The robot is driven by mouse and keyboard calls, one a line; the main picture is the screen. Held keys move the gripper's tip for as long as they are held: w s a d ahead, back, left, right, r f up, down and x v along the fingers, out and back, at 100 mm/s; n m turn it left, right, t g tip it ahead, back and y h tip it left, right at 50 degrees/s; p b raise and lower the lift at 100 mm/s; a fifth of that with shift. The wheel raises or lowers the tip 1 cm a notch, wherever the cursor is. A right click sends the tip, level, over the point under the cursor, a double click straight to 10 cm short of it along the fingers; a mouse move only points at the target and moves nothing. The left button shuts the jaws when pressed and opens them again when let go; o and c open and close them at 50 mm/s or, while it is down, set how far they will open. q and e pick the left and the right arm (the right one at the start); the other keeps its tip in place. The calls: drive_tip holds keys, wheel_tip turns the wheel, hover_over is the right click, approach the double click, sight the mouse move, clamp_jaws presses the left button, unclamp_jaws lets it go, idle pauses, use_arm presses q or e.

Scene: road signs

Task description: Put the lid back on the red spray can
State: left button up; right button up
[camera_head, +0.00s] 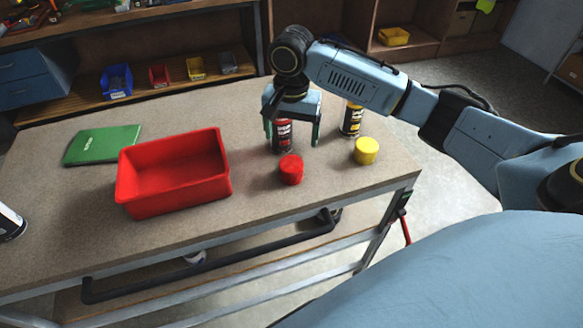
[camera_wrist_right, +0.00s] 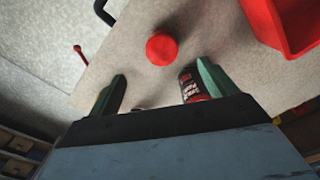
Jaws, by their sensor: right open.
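The red spray can (camera_head: 282,136) stands upright on the table, its top hidden behind my right gripper. The red lid (camera_head: 291,169) rests on the table just in front of the can, apart from it. My right gripper (camera_head: 293,138) is open and points down around or above the can; I cannot tell which from the head view. In the right wrist view the gripper (camera_wrist_right: 158,85) is open, the can (camera_wrist_right: 190,84) shows beside one finger, and the lid (camera_wrist_right: 162,48) lies beyond the fingertips. My left gripper is out of view.
A yellow lid (camera_head: 366,151) and a second can with a yellow label (camera_head: 351,120) stand to the right. A red bin (camera_head: 175,205) and a green book (camera_head: 102,145) are on the left. Another can (camera_head: 10,222) is at the left edge. The table's front right (camera_head: 345,188) is clear.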

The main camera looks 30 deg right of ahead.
sight(291, 163)
drive_tip(key=shift+w+d+r, duration=0.1)
drive_tip(key=shift+r, duration=0.05)
wheel_tip(291, 163, down, 8)
idle(0.6)
drive_tip(key=shift+w+d+f, duration=0.1)
drive_tip(key=shift+w+f, duration=0.05)
drive_tip(key=shift+f, duration=1.2)
drive_tip(key=shift+w+d+f, duration=0.1)
drive_tip(key=shift+w+f, duration=0.05)
drive_tip(key=shift+f, duration=1.2)
